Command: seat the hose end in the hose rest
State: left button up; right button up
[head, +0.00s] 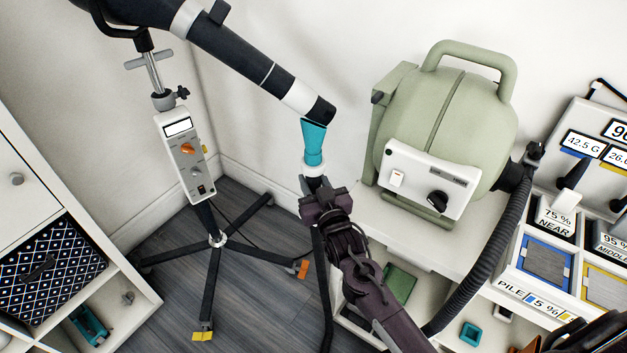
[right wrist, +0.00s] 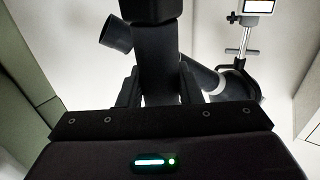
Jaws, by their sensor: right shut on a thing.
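My right gripper (head: 318,184) is shut just below a teal flared piece with a white collar (head: 314,143), which I take for the hose end. The piece stands nearly upright, its wide end up against the dark tip of the banded boom (head: 262,75); I cannot tell whether they touch. No separate hose rest can be made out with certainty; it may be at that tip. In the right wrist view, a dark form (right wrist: 155,45) fills the space between my fingers, with the boom's open end (right wrist: 115,35) behind it. My left gripper is not in view.
The boom's stand carries a control box (head: 183,153) and has splayed feet on the floor. A green blower (head: 440,125) sits on a white table, its ribbed hose (head: 495,245) dropping behind my right arm. Labelled trays (head: 545,262) stand at right, a drawer cabinet (head: 22,175) at left.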

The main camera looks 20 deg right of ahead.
jog(key=shift+f+b, duration=0.55)
jog(key=shift+f, duration=0.4)
jog(key=o, duration=1.1)
jog(key=shift+o, duration=0.2)
jog(key=shift+f, duration=0.1)
jog(key=s, duration=0.8)
jog(key=shift+b, duration=0.3)
jog(key=shift+w+d, duration=0.1)
